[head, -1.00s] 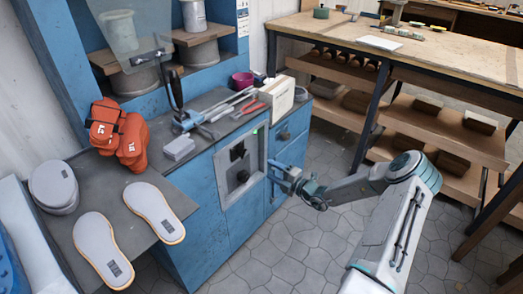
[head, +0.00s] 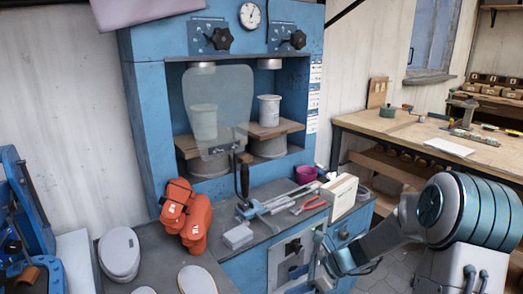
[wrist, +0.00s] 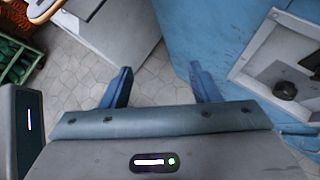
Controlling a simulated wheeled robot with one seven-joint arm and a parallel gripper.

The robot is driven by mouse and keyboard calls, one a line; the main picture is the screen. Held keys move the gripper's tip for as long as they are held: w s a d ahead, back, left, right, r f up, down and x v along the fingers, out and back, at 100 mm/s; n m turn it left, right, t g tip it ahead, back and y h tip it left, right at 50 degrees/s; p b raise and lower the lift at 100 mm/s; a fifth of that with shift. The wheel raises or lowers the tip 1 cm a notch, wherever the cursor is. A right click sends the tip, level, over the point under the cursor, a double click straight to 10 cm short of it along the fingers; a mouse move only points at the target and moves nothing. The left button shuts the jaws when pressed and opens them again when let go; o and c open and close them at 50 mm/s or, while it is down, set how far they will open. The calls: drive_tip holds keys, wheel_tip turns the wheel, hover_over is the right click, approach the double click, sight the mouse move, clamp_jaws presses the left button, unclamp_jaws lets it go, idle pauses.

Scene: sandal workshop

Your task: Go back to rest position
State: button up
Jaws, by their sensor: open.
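My gripper (wrist: 162,88) is open and empty in the wrist view, its two blue fingers apart over the stone-tiled floor. The lower front of the blue press machine (wrist: 215,35) is close by on the right there. In the head view my gripper (head: 322,265) is low at the right, in front of the machine's grey control panel (head: 290,258). My arm reaches to it from the right edge. The fingertips are hard to make out in the head view.
The machine's side table (head: 160,255) holds orange gloves (head: 187,216), grey soles (head: 197,280) and hand tools. A clear guard (head: 217,105) hangs before the press opening. A wooden workbench (head: 400,130) stands at the right. In the wrist view, a green crate (wrist: 15,60) is at the left.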

drive_tip(key=s+d+r+n+h+p, duration=0.2)
drive_tip(key=s+r+n+h, duration=0.3)
drive_tip(key=s+r+n, duration=0.4)
drive_tip(key=s+d+r+n+t+h+p, duration=0.1)
drive_tip(key=s+d+r+n+h+p, duration=0.1)
drive_tip(key=s+r+n+h, duration=0.3)
drive_tip(key=s+d+r+n, duration=0.1)
drive_tip(key=s+r+n, duration=0.3)
drive_tip(key=s+n, duration=0.3)
drive_tip(key=shift+d+n+p, duration=0.3)
drive_tip(key=shift+w+r, duration=0.1)
drive_tip(key=c, duration=0.4)
drive_tip(key=shift+a, duration=0.1)
